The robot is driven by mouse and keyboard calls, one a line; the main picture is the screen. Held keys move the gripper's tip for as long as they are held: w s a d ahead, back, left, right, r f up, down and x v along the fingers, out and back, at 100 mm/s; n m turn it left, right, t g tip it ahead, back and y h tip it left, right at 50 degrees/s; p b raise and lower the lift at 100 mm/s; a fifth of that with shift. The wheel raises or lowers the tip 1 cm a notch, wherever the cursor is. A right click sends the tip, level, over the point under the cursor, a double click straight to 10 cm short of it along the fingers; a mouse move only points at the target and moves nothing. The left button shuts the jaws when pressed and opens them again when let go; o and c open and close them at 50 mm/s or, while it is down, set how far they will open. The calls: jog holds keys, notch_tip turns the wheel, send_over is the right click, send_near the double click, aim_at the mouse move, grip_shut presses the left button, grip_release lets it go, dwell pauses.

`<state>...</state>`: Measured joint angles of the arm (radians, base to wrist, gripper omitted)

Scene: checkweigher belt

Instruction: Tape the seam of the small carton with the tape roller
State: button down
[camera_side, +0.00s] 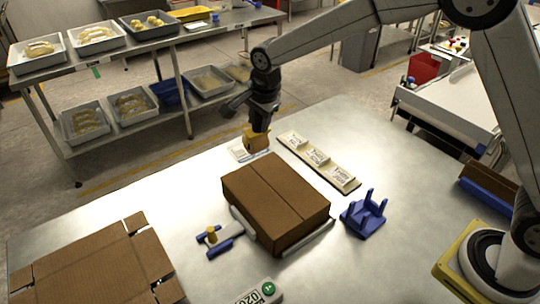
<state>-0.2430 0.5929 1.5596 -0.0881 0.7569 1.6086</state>
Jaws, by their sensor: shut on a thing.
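The small carton (275,205) is brown and closed, with its seam running along the top. It sits in the middle of the metal table between grey rails. My gripper (259,128) is behind the carton, pointing down, shut on a small yellow and brown thing that looks like the tape roller (256,141). The roller is apart from the carton, above or near a pale flat pad (242,153); whether it touches the pad I cannot tell. No tape strip is visible on the seam.
A blue pronged stand (364,215) is empty, right of the carton. A board with white labels (318,160) lies behind it. A blue clamp with a yellow knob (214,238) is at left.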

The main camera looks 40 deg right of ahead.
aim_at(257, 133)
jog(key=shift+w+a, duration=0.3)
jog(key=shift+a, duration=0.15)
jog(key=shift+f, duration=0.1)
jog(key=shift+s+x, duration=0.25)
jog(key=shift+x, duration=0.7)
jog(key=shift+s+x, duration=0.2)
jog(key=shift+x, duration=0.75)
jog(key=shift+s+x, duration=0.25)
jog(key=shift+x, duration=0.65)
jog(key=shift+f, duration=0.7)
